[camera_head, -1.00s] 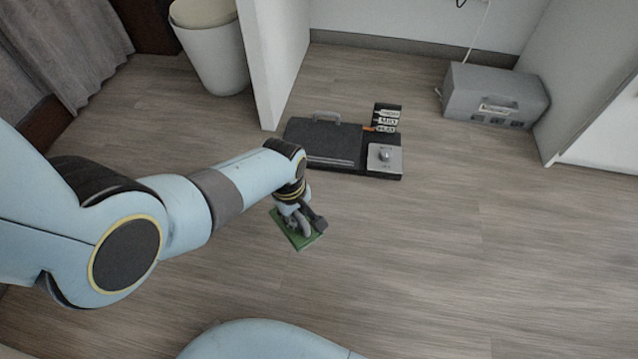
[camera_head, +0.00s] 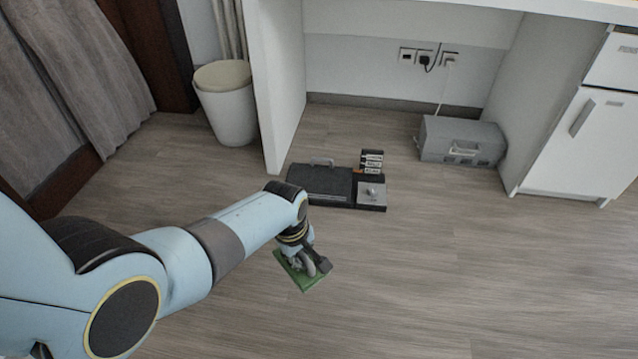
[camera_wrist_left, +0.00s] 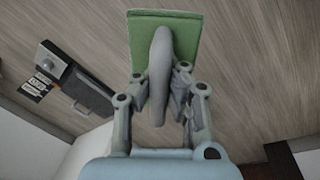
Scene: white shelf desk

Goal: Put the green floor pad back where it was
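The green floor pad (camera_head: 290,271) is a flat green rectangle under my left gripper, left of the middle of the head view. It also shows in the left wrist view (camera_wrist_left: 190,35), with a long grey grip (camera_wrist_left: 160,60) standing up from it. My left gripper (camera_head: 310,262) points down at the pad, and in the left wrist view its fingers (camera_wrist_left: 162,100) lie on both sides of the grey grip, closed on it. Whether the pad touches the floor, I cannot tell. My right gripper is not in view.
A black tray (camera_head: 340,204) with a handled dark case, a silver block (camera_head: 371,190) and labelled tags stands behind the pad. A grey box (camera_head: 462,142) and a white bin (camera_head: 228,112) stand farther back. White desk panel (camera_head: 277,90) at left. The floor at right is clear.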

